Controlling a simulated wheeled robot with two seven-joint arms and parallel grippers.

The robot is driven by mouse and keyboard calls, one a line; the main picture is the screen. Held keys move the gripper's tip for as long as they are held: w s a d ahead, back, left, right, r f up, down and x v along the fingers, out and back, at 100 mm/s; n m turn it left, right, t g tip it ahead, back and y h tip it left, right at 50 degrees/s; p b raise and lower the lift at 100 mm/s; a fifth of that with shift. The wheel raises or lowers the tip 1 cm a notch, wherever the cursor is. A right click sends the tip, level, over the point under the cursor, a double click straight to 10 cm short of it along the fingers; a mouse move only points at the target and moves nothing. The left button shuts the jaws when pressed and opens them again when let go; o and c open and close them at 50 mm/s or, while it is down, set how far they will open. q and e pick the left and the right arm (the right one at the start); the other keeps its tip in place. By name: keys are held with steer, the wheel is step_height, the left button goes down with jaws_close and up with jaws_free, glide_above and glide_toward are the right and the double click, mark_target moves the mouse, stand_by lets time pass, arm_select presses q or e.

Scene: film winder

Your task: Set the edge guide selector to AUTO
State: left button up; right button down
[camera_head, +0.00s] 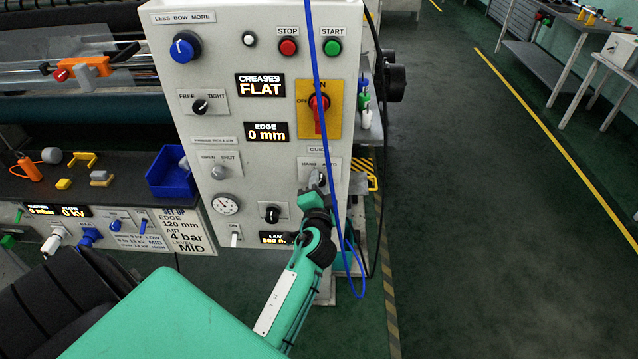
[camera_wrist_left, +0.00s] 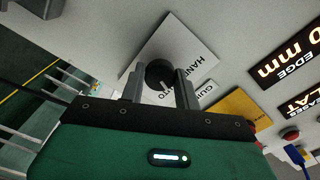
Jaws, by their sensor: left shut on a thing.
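The edge guide selector is a black round knob (camera_wrist_left: 160,73) on a white plate (camera_wrist_left: 196,38) lettered HAND and AUTO, seen upside down in the left wrist view. In the head view its plate (camera_head: 304,164) sits at the panel's lower right, HAND on the left and AUTO on the right. My left gripper (camera_head: 317,187) is at the knob. In the wrist view its two fingers (camera_wrist_left: 160,88) stand on either side of the knob, shut on it. The fingers partly hide the knob, and I cannot tell for sure which word its pointer faces. My right gripper is out of view.
The EDGE display (camera_head: 266,132) reads 0 mm and the CREASES display (camera_head: 260,86) reads FLAT. A red switch on a yellow plate (camera_head: 334,92) is just above. A blue cable (camera_head: 318,100) hangs down the panel close to my gripper. Open floor lies right.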

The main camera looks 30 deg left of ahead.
arm_select(q)
steer(key=shift+m, duration=1)
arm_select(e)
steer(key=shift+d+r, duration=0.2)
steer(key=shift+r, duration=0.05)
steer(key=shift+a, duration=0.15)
arm_select(q)
steer(key=o, duration=1)
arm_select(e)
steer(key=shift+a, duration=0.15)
